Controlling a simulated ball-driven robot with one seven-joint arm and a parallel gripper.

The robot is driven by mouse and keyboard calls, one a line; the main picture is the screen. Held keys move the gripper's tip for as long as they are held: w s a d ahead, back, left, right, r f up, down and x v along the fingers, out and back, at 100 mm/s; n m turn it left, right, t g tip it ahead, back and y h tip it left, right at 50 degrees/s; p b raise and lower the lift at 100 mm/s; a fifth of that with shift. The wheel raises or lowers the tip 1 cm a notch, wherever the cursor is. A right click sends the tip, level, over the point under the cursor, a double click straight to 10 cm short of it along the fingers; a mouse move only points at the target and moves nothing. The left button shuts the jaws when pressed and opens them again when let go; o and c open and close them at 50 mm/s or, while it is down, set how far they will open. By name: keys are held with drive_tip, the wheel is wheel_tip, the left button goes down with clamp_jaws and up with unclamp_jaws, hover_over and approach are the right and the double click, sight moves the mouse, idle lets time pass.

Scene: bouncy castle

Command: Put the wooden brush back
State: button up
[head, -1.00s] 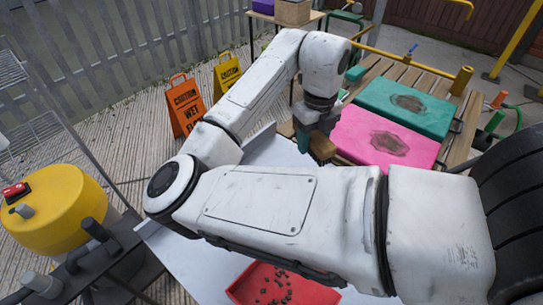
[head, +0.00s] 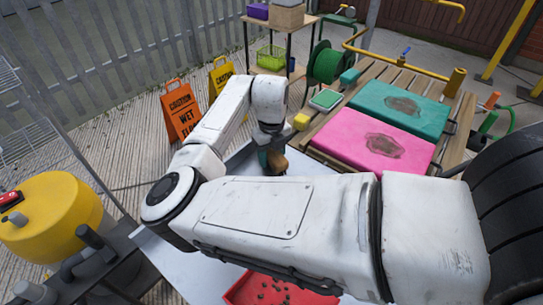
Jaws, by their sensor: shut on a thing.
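My gripper (head: 269,158) is in the head view, at the far end of my white arm, above the pale grey table top (head: 318,165). It is shut on the wooden brush (head: 278,163), a small brown shape beside a teal finger. Much of the brush and the fingers is hidden by my wrist and arm, and I cannot tell whether the brush touches the table.
A slatted bench to the right holds a pink pad (head: 372,140) and a green pad (head: 402,107), each with a dirty patch. A red tray (head: 238,291) with dark bits is at the front. Caution signs (head: 180,112) stand behind.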

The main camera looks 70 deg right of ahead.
sight(271, 150)
drive_tip(key=shift+f, duration=0.3)
drive_tip(key=shift+f, duration=0.1)
drive_tip(key=shift+f, duration=0.1)
drive_tip(key=o, duration=1)
wheel_tip(271, 150, up, 12)
drive_tip(key=shift+r, duration=0.2)
